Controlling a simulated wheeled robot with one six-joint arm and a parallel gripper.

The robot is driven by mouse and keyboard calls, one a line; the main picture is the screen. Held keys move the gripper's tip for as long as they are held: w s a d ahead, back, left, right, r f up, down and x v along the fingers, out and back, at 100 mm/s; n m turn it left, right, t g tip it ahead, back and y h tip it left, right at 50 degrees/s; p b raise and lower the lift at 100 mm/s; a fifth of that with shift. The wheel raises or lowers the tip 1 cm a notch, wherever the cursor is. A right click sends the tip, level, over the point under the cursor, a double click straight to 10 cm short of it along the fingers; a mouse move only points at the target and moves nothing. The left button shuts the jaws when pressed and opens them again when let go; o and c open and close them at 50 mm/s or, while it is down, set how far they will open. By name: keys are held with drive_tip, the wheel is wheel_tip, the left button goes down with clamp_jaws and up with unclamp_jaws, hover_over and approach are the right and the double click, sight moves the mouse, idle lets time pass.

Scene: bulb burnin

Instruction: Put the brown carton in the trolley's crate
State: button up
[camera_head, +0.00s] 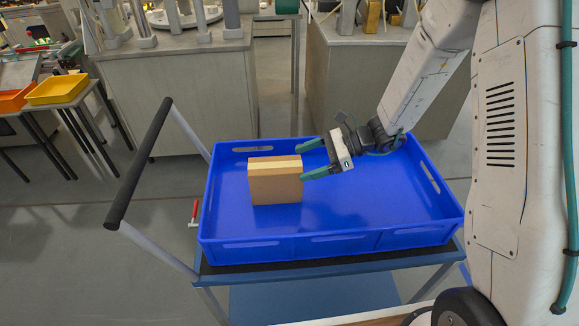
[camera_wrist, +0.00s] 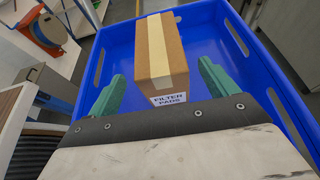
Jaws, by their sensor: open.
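The brown carton (camera_head: 275,184) stands upright inside the blue crate (camera_head: 330,246) on the trolley (camera_head: 225,275), left of the crate's middle. It has a pale tape strip along its top. In the wrist view the carton (camera_wrist: 161,55) shows a white label reading "FILTER PADS" on its near end. My gripper (camera_head: 306,161) is open at the carton's right side in the head view. In the wrist view its green fingers (camera_wrist: 160,92) are spread on either side of the carton's near end, with gaps between. The crate (camera_wrist: 112,50) surrounds the carton there.
The trolley's black handle (camera_head: 140,160) rises at the left. Yellow and orange trays (camera_head: 57,90) sit on a table at the far left. Grey workbenches (camera_head: 185,85) stand behind the trolley. The crate floor right of the carton is clear beneath my arm.

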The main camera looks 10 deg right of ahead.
drive_tip(key=v, duration=0.5)
drive_tip(key=s+r+n+g+h, duration=0.3)
drive_tip(key=s+r+n+h, duration=0.2)
drive_tip(key=s+r+n, duration=0.65)
drive_tip(key=s+d+r+n+t+h, duration=0.2)
drive_tip(key=s+d+r+n+h, duration=0.1)
drive_tip(key=s, duration=0.5)
drive_tip(key=s+d+r+n+t+h, duration=0.2)
drive_tip(key=s+d+r+n+h, duration=0.2)
drive_tip(key=s+d, duration=0.3)
drive_tip(key=shift+s+r+h, duration=0.3)
drive_tip(key=shift+s+h, duration=0.4)
drive_tip(key=shift+s, duration=0.1)
drive_tip(key=shift+d, duration=0.1)
